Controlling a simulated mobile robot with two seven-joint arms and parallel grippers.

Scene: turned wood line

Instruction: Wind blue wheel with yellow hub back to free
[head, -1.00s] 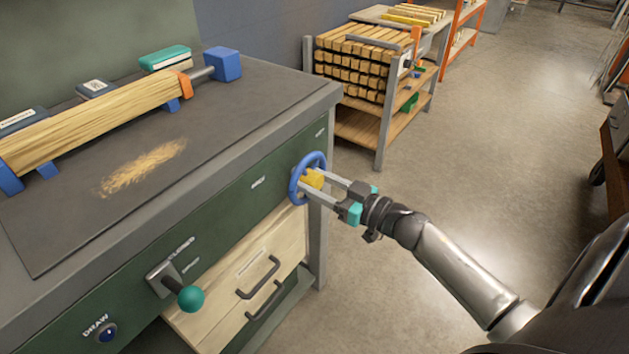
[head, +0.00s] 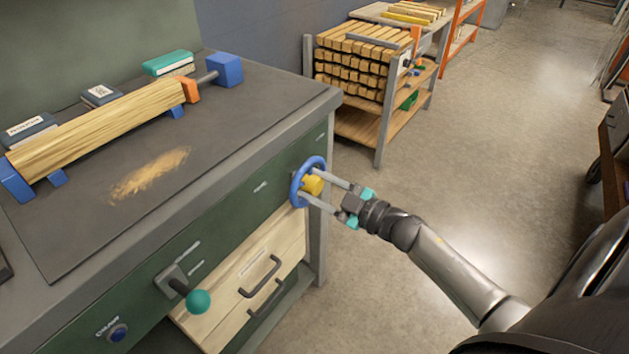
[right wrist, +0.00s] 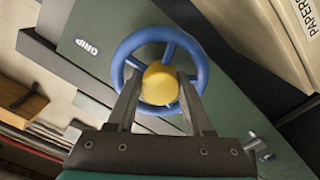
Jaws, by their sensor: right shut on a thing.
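The blue wheel (head: 296,190) with its yellow hub (head: 315,185) sits on the green front panel of the bench, near its right corner. My right gripper (head: 322,187) reaches it from the right, with a finger on each side of the hub, shut on the wheel at its centre. In the right wrist view, the blue rim (right wrist: 121,58) and spokes show around the yellow hub (right wrist: 160,84), between my two fingers (right wrist: 158,105). A label reading GRIP (right wrist: 87,47) is beside the wheel. A wood blank (head: 100,128) lies on the bench between blue supports, an orange piece at its right end. My left gripper is not in view.
A teal-knobbed lever (head: 198,301) and a blue button (head: 118,333) are on the panel left of the wheel. Pale drawers (head: 250,270) with dark handles are below. A rack of wood blanks (head: 352,75) stands behind.

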